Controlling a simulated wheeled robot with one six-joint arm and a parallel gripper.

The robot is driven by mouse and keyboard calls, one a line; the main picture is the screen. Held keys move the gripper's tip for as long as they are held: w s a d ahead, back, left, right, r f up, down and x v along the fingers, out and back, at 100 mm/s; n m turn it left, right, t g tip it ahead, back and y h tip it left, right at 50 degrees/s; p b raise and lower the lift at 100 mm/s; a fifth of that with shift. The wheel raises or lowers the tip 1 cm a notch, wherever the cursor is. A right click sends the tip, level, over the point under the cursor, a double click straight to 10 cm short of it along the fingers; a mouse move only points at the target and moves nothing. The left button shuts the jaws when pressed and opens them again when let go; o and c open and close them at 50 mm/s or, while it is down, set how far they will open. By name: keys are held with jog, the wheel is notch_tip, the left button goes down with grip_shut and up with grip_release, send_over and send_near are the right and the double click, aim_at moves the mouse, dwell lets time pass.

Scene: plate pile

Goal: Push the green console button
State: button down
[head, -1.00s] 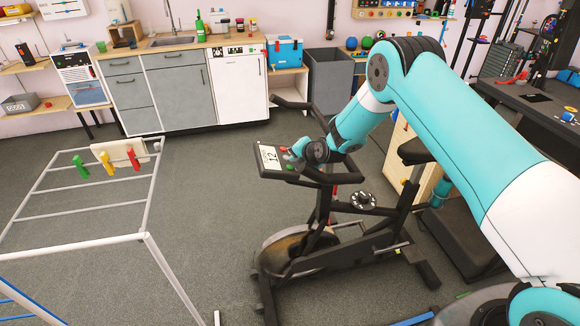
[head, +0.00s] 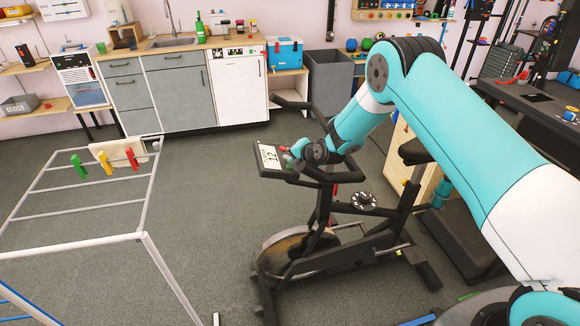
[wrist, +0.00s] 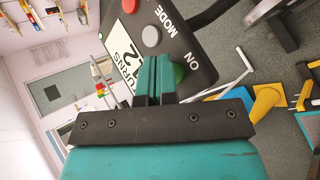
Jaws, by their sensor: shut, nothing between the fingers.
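The exercise bike's console (head: 262,166) carries a display with a large 12. In the wrist view it shows a red button (wrist: 137,6), a pale grey button (wrist: 151,37) beside the word MODE, and the green button (wrist: 180,72) beside the word ON. My gripper (wrist: 154,58) is shut and empty, its teal fingers over the console's button side. The fingers partly cover the green button, which shows just right of the tips. I cannot tell whether they touch it. In the head view my gripper (head: 292,160) is at the console's right end.
The bike's handlebar (head: 325,176) runs right below my wrist. A drying rack (head: 75,205) with coloured clothespins stands to the left. A counter (head: 175,45) and a dark bin (head: 333,80) are behind. The floor between rack and bike is clear.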

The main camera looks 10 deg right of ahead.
jog(key=shift+f, duration=0.15)
dwell(0.3)
jog(key=shift+d+r, duration=0.15)
jog(key=shift+r, duration=0.4)
jog(key=shift+d+r+p, duration=0.15)
jog(key=shift+d+r, duration=0.2)
jog(key=shift+r, duration=0.6)
jog(key=shift+d+r+p, duration=0.15)
jog(key=shift+d+r, duration=0.2)
jog(key=shift+r, duration=0.55)
jog(key=shift+d+r+p, duration=0.15)
jog(key=shift+d+r, duration=0.2)
jog(key=shift+r, duration=0.6)
